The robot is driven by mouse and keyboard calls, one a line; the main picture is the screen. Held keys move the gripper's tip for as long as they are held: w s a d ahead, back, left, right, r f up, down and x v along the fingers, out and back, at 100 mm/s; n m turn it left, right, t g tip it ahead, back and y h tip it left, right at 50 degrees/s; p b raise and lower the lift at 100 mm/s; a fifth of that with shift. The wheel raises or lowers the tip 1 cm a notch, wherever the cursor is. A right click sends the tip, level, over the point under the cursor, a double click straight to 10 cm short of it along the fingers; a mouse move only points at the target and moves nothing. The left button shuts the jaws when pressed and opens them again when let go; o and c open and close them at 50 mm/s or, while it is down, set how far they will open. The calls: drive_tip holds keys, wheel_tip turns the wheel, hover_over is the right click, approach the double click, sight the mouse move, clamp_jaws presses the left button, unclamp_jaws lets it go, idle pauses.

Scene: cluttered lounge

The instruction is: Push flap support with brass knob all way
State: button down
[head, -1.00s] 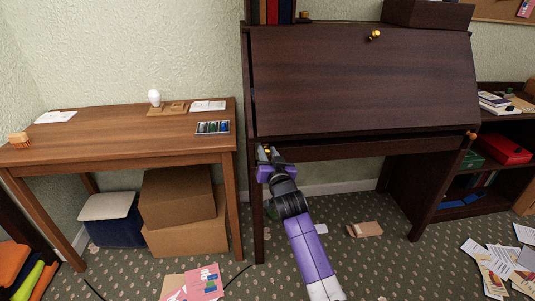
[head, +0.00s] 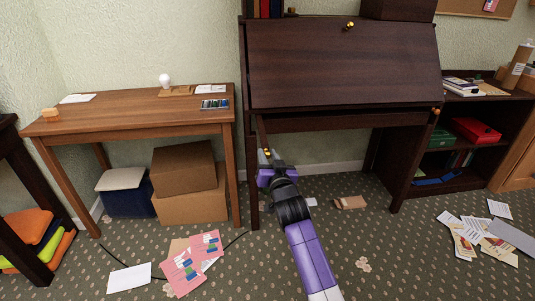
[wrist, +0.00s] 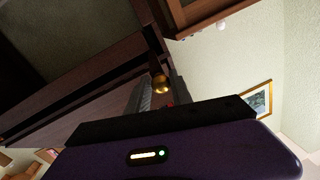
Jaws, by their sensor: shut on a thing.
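The dark wood desk (head: 330,121) has its flap (head: 345,65) closed and slanting, with a brass knob (head: 349,26) near the flap's top. The left flap support (head: 262,133) shows as a narrow dark bar sticking out from under the flap's left end toward me. Its brass knob (wrist: 160,82) sits between my fingers in the wrist view, at the bar's end. My gripper (head: 267,155) is shut on this knob. The right support's knob (head: 436,111) looks orange-brown and sits close to the desk front. My fingers partly hide the brass knob.
A brown side table (head: 130,108) stands left with small items on top and cardboard boxes (head: 187,182) beneath. A dark shelf (head: 470,155) stands right. Papers (head: 190,262) lie on the carpet. A small brown item (head: 350,202) lies under the desk.

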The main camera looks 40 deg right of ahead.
drive_tip(key=shift+s+a+r, duration=0.1)
drive_tip(key=shift+s+a, duration=0.1)
drive_tip(key=shift+a, duration=0.4)
drive_tip(key=c, duration=1.2)
unclamp_jaws()
drive_tip(key=shift+d, duration=0.1)
drive_tip(key=shift+s, duration=0.1)
drive_tip(key=v, duration=0.7)
drive_tip(key=shift+s, duration=0.3)
